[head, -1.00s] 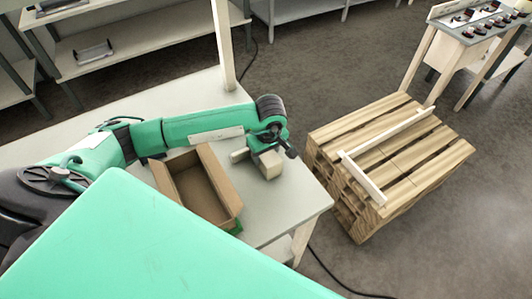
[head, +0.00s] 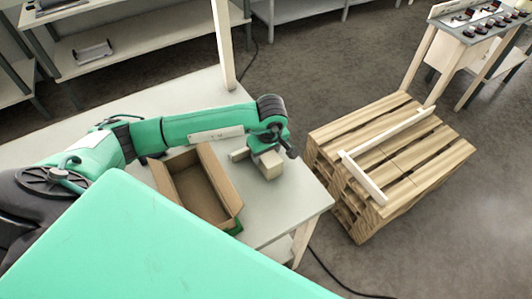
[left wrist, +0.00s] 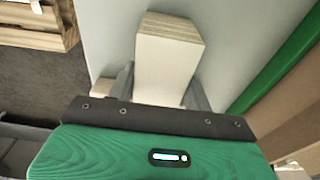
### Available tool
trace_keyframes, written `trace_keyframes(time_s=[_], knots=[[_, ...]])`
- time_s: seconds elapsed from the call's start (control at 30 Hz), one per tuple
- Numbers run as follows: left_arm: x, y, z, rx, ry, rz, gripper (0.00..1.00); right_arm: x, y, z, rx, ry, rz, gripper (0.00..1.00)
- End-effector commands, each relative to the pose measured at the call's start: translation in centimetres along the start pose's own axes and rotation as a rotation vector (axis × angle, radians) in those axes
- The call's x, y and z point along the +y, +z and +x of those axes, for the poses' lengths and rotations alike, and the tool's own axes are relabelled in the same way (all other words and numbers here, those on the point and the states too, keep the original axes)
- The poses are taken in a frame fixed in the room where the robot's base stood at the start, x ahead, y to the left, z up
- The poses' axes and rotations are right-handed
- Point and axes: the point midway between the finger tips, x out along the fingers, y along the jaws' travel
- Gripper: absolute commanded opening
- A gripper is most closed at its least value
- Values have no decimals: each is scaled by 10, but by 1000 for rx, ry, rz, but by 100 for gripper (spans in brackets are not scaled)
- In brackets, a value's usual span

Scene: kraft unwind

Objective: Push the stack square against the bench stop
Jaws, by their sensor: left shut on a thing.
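My left gripper (head: 258,154) is shut on a pale wooden block (head: 271,165) over the grey bench top (head: 290,200), near its right end. In the left wrist view the block (left wrist: 166,70) sits between the two fingers of the gripper (left wrist: 158,88). A smaller pale wooden piece (head: 239,155) shows just left of the block, and also beside the left finger in the left wrist view (left wrist: 103,88). I cannot tell whether it is the bench stop or whether it touches the block. No clear stack of sheets shows on the bench. My right gripper is not in view.
An open cardboard box (head: 235,190) stands on the bench, left of the block. A pallet stack (head: 440,160) with pale strips in an L on top stands on the floor to the right. A pale post (head: 222,45) rises at the bench's back edge.

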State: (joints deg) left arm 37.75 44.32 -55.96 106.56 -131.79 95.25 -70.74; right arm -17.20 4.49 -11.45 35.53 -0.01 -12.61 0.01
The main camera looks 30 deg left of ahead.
Motion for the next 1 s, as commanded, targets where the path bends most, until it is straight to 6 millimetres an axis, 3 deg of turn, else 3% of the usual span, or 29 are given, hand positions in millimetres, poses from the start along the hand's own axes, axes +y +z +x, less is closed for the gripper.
trace_keyframes(time_s=[0.03, 0.13, 0.43, 0.57, 1.0], knots=[[0, 0, 0, 0, 0, 0, 56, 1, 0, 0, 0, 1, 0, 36], [0, 0, 0, -1, 0, 0, 76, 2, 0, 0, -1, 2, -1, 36], [0, 1, -1, -1, 0, 1, 76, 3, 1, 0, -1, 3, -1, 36], [1, 0, -10, 0, 3, 1, 76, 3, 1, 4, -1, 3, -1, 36], [1, 0, -101, 2, 5, 1, 76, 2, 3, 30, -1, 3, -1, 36]])
